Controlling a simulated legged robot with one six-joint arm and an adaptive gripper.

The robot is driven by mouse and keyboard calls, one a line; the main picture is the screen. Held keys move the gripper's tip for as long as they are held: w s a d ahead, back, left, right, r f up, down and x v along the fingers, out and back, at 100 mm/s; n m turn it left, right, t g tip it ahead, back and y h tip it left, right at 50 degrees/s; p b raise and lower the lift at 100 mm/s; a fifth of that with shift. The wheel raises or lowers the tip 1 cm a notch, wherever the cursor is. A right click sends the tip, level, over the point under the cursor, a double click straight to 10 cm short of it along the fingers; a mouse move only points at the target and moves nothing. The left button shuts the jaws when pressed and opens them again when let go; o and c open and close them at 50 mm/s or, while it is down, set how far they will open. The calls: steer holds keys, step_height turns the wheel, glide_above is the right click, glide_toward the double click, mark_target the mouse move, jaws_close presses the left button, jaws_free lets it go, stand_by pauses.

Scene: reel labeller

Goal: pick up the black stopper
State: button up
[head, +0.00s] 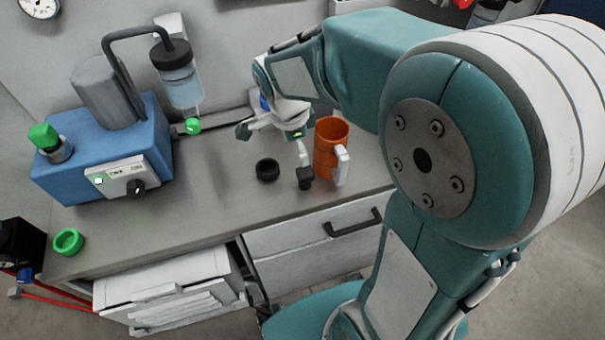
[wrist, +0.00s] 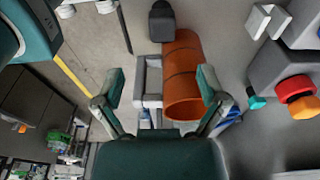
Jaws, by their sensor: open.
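The black stopper (head: 305,178) stands upright on the grey counter near its front edge, just left of the orange mug. It looks like a small dark block with a narrower top. In the wrist view a dark block with a rounded knob (wrist: 161,25), apparently the same stopper, is at the top, beyond the mug. My gripper (head: 275,142) is above the counter, behind and left of the stopper, with one finger close above it in the picture. In the wrist view my gripper (wrist: 161,72) has its fingers wide apart with nothing held between them; I cannot tell the exact gap to the stopper.
The orange mug (head: 326,146), with a white handle, stands right beside the stopper; it fills the middle of the wrist view (wrist: 182,85). A black ring (head: 267,171) lies left of the stopper. A blue machine (head: 75,165) and a green ring (head: 68,242) are farther left.

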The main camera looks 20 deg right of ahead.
glide_above(304, 171)
steer(key=f, duration=0.4)
steer(key=shift+s+f, duration=0.1)
steer(key=shift+s, duration=0.1)
steer(key=f, duration=0.5)
steer(key=shift+w+f, duration=0.25)
steer(key=shift+f, duration=0.1)
steer(key=shift+d+f, duration=0.1)
steer(key=shift+d, duration=0.1)
steer(key=shift+a, duration=0.1)
steer(key=c, duration=1.2)
